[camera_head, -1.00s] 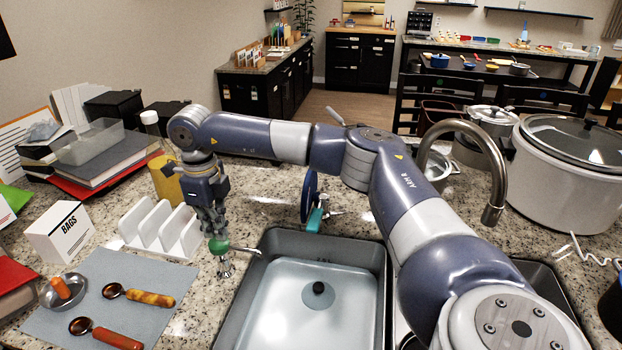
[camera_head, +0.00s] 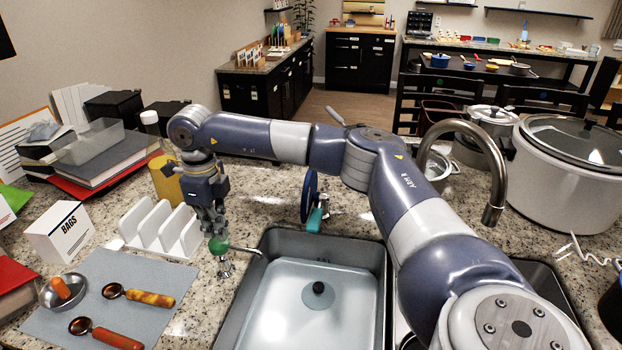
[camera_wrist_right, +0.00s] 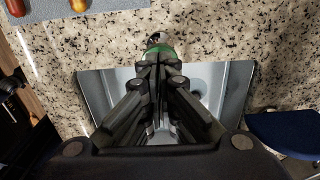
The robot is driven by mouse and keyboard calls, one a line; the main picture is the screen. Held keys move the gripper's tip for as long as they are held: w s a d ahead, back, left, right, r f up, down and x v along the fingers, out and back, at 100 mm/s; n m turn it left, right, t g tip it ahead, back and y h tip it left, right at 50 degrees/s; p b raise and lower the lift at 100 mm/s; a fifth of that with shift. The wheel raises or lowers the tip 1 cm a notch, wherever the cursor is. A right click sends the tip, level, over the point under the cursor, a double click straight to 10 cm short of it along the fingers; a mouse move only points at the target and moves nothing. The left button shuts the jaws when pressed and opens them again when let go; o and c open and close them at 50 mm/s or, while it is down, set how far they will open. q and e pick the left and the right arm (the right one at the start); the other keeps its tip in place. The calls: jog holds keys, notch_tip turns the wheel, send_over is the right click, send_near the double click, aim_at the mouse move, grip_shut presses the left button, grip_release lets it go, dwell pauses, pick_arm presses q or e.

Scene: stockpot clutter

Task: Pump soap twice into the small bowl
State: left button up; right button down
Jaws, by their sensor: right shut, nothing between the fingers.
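The soap pump (camera_head: 222,268) stands on the counter at the sink's left edge, with a green head (camera_head: 217,245) and a thin spout pointing right over the sink rim. My right gripper (camera_head: 216,234) is shut and empty, pointing down directly over the green head, touching or nearly so. The wrist view also shows the green head (camera_wrist_right: 165,51) just beyond the closed fingertips (camera_wrist_right: 160,62). A small metal bowl (camera_head: 47,300) sits on the grey-blue mat at lower left, with an orange item in it. My left gripper is not in view.
A white rack (camera_head: 160,230) and a yellow bottle (camera_head: 165,180) stand close behind and left of the gripper. The BAGS box (camera_head: 60,233) and two orange-handled spoons (camera_head: 150,298) are left. The sink (camera_head: 315,305) opens right; a tall faucet (camera_head: 497,180) stands beyond.

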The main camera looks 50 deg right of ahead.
aim_at(219, 243)
jog(key=shift+f, duration=0.15)
jog(key=shift+f+b, duration=1.4)
jog(key=shift+f, duration=0.7)
jog(key=shift+r, duration=0.25)
jog(key=shift+r+p, duration=1.4)
jog(key=shift+r, duration=0.55)
jog(key=shift+f, duration=0.1)
jog(key=shift+f+b, duration=1.3)
jog(key=shift+f, duration=0.7)
jog(key=shift+r+p, duration=1.35)
jog(key=shift+r, duration=0.8)
